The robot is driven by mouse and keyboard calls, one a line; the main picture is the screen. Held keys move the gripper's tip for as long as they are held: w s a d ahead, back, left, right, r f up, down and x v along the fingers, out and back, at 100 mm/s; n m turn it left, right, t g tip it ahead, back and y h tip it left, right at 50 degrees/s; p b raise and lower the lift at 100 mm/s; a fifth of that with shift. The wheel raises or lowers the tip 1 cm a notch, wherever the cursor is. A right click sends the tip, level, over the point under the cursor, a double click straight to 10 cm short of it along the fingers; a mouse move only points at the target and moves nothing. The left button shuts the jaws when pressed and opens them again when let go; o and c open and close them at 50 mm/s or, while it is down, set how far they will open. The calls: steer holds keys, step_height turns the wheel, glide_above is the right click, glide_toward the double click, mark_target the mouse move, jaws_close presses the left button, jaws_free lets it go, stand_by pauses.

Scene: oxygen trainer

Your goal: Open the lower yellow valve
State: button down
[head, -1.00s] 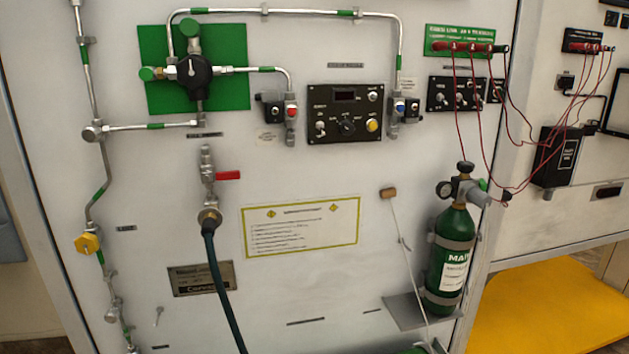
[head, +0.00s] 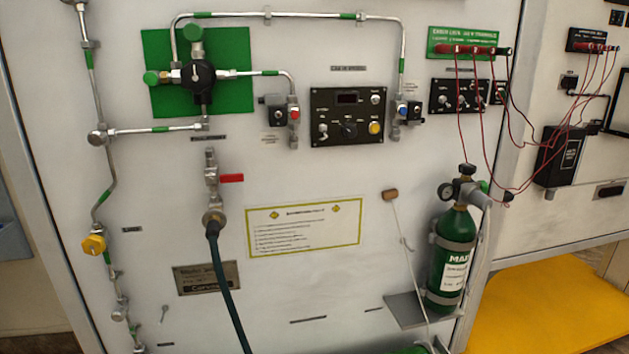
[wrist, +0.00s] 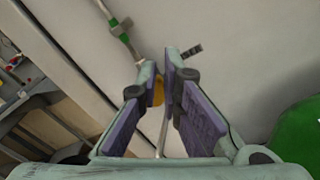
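A yellow valve knob (head: 94,244) sits on the thin metal pipe at the left side of the white panel in the head view. No second yellow valve shows. In the wrist view, part of the yellow valve (wrist: 158,92) shows in the gap between the fingertips of my gripper (wrist: 160,74). The fingers, with purple pads, stand apart, and much of the valve is hidden by them. I cannot tell whether the pads touch it. My gripper is not in the head view.
The pipe (wrist: 120,32) with a green band runs past the fingertips, and a small black label (wrist: 192,50) is beside them. A green rounded thing (wrist: 300,130) is at the right of the wrist view. A dark hose (head: 228,290) hangs right of the valve.

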steer(key=shift+w+a+r+p, duration=0.3)
steer(key=shift+a+r+p, duration=0.6)
steer(key=shift+p, duration=0.25)
steer(key=c, duration=2.3)
jaws_free()
steer(key=shift+o, duration=0.7)
steer(key=shift+f, duration=0.1)
steer(key=shift+w+a+f, duration=0.15)
steer(key=shift+a+f, duration=0.15)
steer(key=shift+a, duration=0.05)
jaws_close()
steer(key=shift+s+r, duration=0.2)
steer(key=shift+r+p, duration=0.1)
steer(key=shift+p, duration=0.35)
